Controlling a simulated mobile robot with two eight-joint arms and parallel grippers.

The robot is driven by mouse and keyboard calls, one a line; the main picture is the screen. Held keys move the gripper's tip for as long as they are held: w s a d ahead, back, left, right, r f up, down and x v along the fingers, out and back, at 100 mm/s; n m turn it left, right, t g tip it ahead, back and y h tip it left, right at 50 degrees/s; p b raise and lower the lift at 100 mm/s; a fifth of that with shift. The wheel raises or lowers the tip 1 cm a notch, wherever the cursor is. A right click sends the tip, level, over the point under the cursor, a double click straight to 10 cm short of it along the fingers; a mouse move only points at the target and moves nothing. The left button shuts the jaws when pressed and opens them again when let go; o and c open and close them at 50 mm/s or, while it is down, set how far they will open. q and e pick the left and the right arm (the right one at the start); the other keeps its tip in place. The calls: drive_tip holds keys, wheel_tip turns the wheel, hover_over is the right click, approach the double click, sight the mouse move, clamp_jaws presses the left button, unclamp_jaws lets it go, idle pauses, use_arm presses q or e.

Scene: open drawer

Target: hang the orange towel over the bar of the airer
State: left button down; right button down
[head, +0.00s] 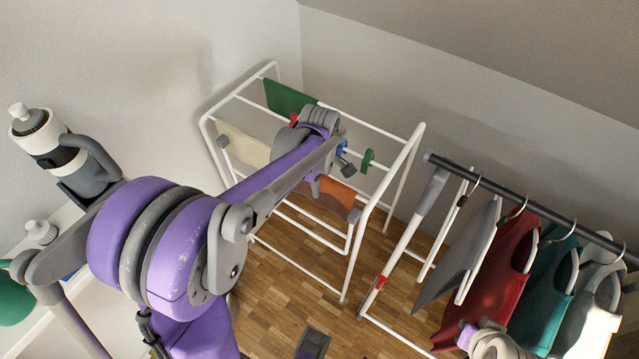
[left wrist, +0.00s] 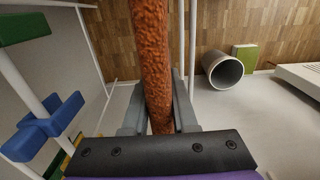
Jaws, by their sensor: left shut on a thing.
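The white airer (head: 388,180) stands against the wall in the middle of the head view. My left gripper (head: 340,170) is over its right part, partly hidden by its own wrist. The orange towel (head: 338,192) hangs below the gripper among the airer's bars. In the left wrist view my left gripper (left wrist: 158,95) is shut on the orange towel (left wrist: 152,45), which stretches away as a narrow strip between the fingers. I cannot tell from these views whether the towel touches a bar.
A green cloth (head: 288,97) and a cream cloth (head: 243,146) hang on the airer. A green clip (head: 367,160) and a blue clip (left wrist: 45,128) are on its bars. A rack with a red garment (head: 503,270) stands at right. A grey bin (left wrist: 222,70) lies beyond.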

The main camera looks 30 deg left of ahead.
use_arm(q)
drive_tip(key=c, duration=0.6)
unclamp_jaws()
drive_tip(key=shift+r, duration=0.1)
wheel_tip(320, 180, up, 11)
drive_tip(key=shift+f+p, duration=0.15)
drive_tip(key=shift+p, duration=0.4)
drive_tip(key=s+d+m+t+p, duration=0.1)
drive_tip(key=s+d+m, duration=0.1)
drive_tip(key=s+m, duration=0.3)
drive_tip(key=s+d+f+m+t+p, duration=0.1)
drive_tip(key=s+d+m+t, duration=0.1)
drive_tip(key=s+m, duration=0.3)
drive_tip(key=s+d+f+m+t+p, duration=0.1)
drive_tip(key=s+d+m+t, duration=0.1)
drive_tip(key=s+m, duration=0.3)
drive_tip(key=shift+s+d+m+p, duration=0.15)
drive_tip(key=shift+d+m, duration=0.05)
drive_tip(key=shift+m, duration=0.35)
drive_tip(key=shift+s+d+m+p, duration=0.1)
drive_tip(key=shift+d+m+p, duration=0.1)
drive_tip(key=shift+m, duration=0.35)
